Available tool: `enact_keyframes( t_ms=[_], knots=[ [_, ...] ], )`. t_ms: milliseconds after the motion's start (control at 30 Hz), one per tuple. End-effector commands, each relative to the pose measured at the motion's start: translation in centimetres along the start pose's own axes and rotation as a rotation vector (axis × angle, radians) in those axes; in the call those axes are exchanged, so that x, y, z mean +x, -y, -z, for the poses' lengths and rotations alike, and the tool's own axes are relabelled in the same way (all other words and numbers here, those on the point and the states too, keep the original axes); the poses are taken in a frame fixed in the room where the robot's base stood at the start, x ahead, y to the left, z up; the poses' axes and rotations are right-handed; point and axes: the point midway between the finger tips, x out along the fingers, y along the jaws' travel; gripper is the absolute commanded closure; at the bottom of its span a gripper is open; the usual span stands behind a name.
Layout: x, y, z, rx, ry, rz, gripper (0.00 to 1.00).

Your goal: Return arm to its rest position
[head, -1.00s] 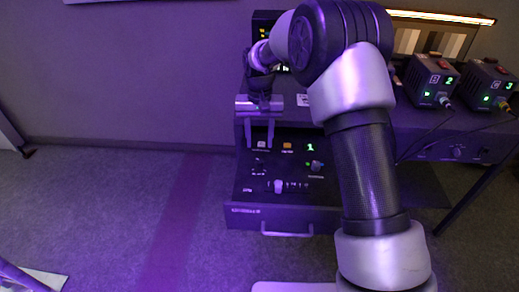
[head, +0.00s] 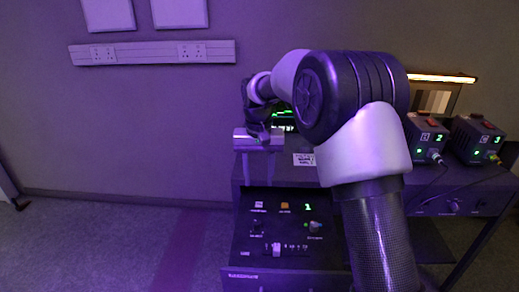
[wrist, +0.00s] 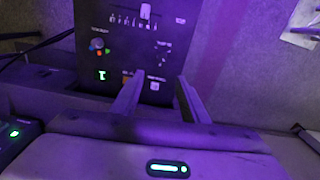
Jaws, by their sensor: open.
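My gripper (head: 259,165) is open and empty in the head view, its two fingers pointing down above the back part of the drawer control panel. In the wrist view my gripper (wrist: 157,98) shows its two fingers apart with nothing between them, and the panel (wrist: 125,45) lies beyond them. My arm is bent, with its large dark joint at the upper right of the gripper. The panel (head: 270,232) carries knobs, a slider and a lit green 1, and nothing touches the fingers.
The panel sits in a pulled-out drawer under a dark bench. Boxes 2 (head: 424,138) and 3 (head: 477,138) stand on the bench at right with cables. A socket strip (head: 152,53) runs along the wall. The floor at left (head: 90,245) is clear.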

Motion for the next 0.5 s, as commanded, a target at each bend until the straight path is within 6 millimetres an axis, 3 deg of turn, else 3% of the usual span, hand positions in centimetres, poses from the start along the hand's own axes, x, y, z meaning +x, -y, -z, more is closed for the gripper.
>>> enact_keyframes(
  t_ms=[167, 300, 500],
  knots=[
    [-6.8, -3.5, -3.6, 0.003, -0.086, 0.004, 0.59],
    [-11.5, -6.7, -8.6, 0.006, -0.166, 0.004, 0.59],
    [-15.4, -10.7, -16.8, 0.015, -0.28, 0.001, 0.59]
  ],
)
